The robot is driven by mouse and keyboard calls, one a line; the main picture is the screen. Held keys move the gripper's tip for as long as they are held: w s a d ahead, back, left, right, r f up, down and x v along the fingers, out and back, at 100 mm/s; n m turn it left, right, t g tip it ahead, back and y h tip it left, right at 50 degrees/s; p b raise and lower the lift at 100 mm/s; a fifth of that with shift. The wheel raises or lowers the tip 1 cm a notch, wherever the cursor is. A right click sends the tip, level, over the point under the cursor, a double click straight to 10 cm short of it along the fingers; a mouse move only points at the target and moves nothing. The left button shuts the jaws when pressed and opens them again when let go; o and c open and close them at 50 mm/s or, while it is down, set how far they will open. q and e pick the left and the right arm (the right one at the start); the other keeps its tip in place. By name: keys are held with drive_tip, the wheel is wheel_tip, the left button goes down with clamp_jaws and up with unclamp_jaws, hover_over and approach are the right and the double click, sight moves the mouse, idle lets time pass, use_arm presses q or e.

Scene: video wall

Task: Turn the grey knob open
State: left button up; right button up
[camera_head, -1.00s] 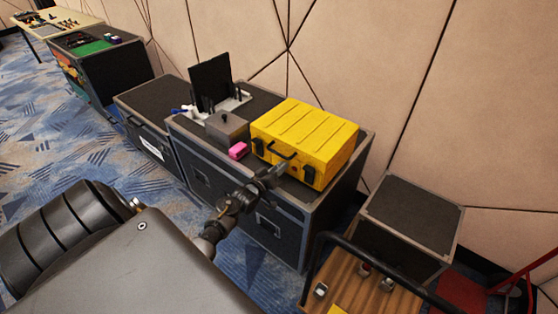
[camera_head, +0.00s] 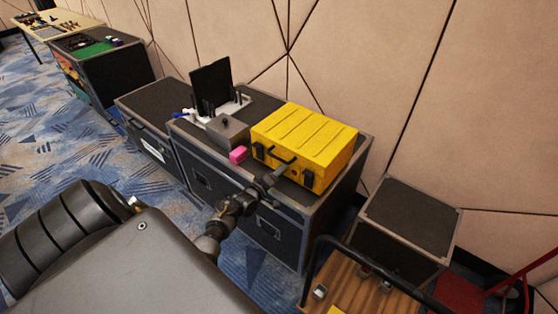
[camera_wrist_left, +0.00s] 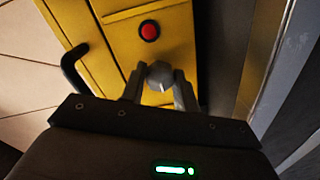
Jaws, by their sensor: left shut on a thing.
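The yellow case (camera_head: 310,138) stands on the dark flight case, with a black handle and latches on its front. My left gripper (camera_head: 275,177) is at the lower part of this front. In the left wrist view the grey knob (camera_wrist_left: 159,75) sits on the yellow face, between the two fingertips of my left gripper (camera_wrist_left: 158,88). The fingers are shut on it from both sides. A red round button (camera_wrist_left: 149,31) is just above the knob in that view. In the head view the knob is hidden behind the gripper. My right gripper is out of view.
A pink block (camera_head: 238,155) and a grey box (camera_head: 227,131) stand left of the yellow case on the flight case (camera_head: 290,243). A black handle (camera_wrist_left: 72,68) sticks out near the gripper. A wooden cart (camera_head: 345,290) stands at front right.

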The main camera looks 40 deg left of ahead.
use_arm(q)
drive_tip(key=o, duration=1)
drive_tip(key=shift+c, duration=0.2)
drive_tip(key=s, duration=1)
drive_tip(key=shift+s+r+b, duration=0.25)
drive_tip(key=shift+s+b, duration=0.05)
drive_tip(key=shift+s, duration=0.1)
drive_tip(key=shift+d, duration=0.1)
